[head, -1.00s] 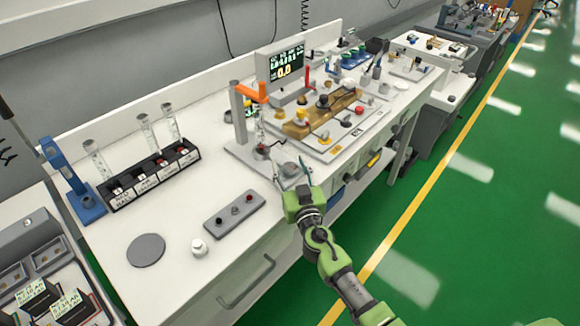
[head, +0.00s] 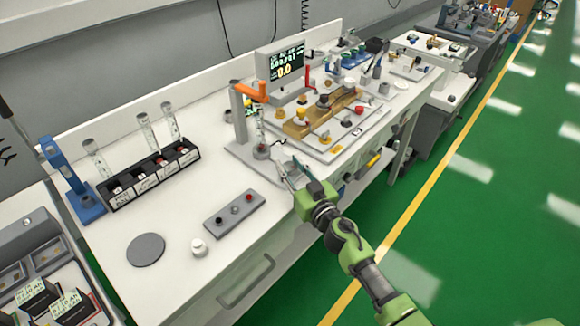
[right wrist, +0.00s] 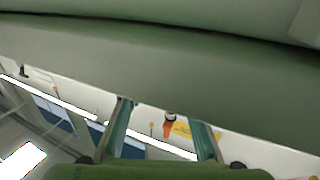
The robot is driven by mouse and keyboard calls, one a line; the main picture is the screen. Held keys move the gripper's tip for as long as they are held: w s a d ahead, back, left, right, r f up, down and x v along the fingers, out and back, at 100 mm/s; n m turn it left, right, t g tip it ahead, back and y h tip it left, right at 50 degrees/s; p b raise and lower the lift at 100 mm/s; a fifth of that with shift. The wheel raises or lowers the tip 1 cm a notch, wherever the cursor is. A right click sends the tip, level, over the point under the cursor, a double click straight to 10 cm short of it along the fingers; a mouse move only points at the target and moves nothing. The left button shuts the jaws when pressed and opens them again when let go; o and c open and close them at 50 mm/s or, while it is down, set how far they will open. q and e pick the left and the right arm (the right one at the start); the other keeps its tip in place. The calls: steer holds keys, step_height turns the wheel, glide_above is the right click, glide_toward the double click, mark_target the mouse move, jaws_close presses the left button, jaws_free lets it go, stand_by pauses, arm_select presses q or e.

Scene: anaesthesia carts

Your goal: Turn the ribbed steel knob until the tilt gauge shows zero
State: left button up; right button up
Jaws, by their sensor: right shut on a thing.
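My right gripper (head: 288,172) reaches in over the front edge of the bench, at the front of the grey plate of the stand with the orange handle. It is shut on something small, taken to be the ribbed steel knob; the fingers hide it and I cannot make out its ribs. In the right wrist view my two fingers (right wrist: 163,135) stand apart on either side of an orange part farther off. My left gripper is not in view.
The stand with the orange handle (head: 249,92) rises just behind my gripper. A grey button box (head: 222,222), a white knob (head: 198,246) and a black tube rack (head: 150,185) stand left. The green floor is clear.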

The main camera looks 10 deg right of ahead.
steer(key=shift+o, duration=0.2)
steer(key=n+y, duration=0.1)
steer(key=y, duration=0.1)
steer(key=n+g+y, duration=0.1)
steer(key=shift+w+d+n+g+y+p, duration=0.1)
steer(key=shift+d+n+g+y+p, duration=0.1)
steer(key=shift+n+g+y+p, duration=0.15)
steer(key=shift+n+g+y, duration=0.25)
steer(key=shift+n+y, duration=0.2)
steer(key=shift+y, duration=0.2)
steer(key=shift+f+n+g+y+b, duration=0.1)
steer(key=shift+n+g+y+b, duration=0.45)
steer(key=shift+n+y, duration=0.3)
steer(key=shift+a+n+g+y+b, duration=0.1)
steer(key=shift+n+g+y+b, duration=0.9)
steer(key=shift+g+y, duration=0.35)
steer(key=shift+c, duration=0.2)
steer(key=o, duration=1.2)
steer(key=shift+c, duration=0.2)
